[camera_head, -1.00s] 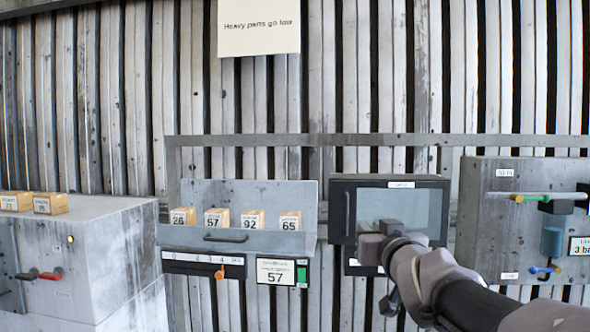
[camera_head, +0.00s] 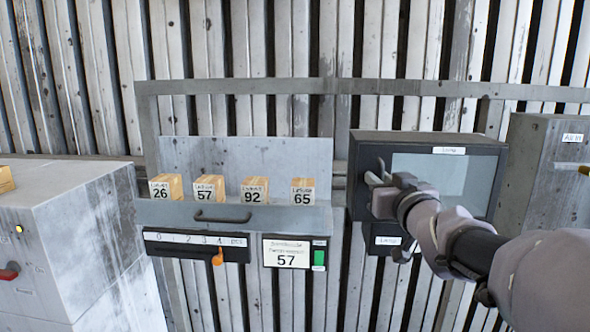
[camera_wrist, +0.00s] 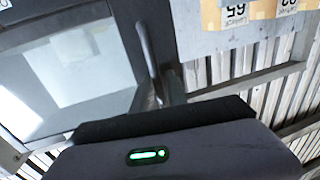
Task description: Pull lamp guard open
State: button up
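In the wrist view the guard's frame and window (camera_wrist: 85,65) fill the left, and the handle (camera_wrist: 147,55) stands just beyond my gripper body. The fingertips are at or very near the handle. Most of the fingers are hidden, so I cannot tell whether they are closed on it.
Left of the guard is a grey shelf (camera_head: 290,219) with several numbered blocks, a drawer-like handle and an orange selector lever (camera_head: 217,256). A grey cabinet (camera_head: 545,190) stands close at right. A large grey box (camera_head: 90,225) is at far left.

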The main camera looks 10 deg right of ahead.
jog(key=shift+s+r, duration=0.1)
jog(key=shift+s, duration=0.1)
grip_shut()
jog(key=shift+w, duration=0.1)
dwell(1.2)
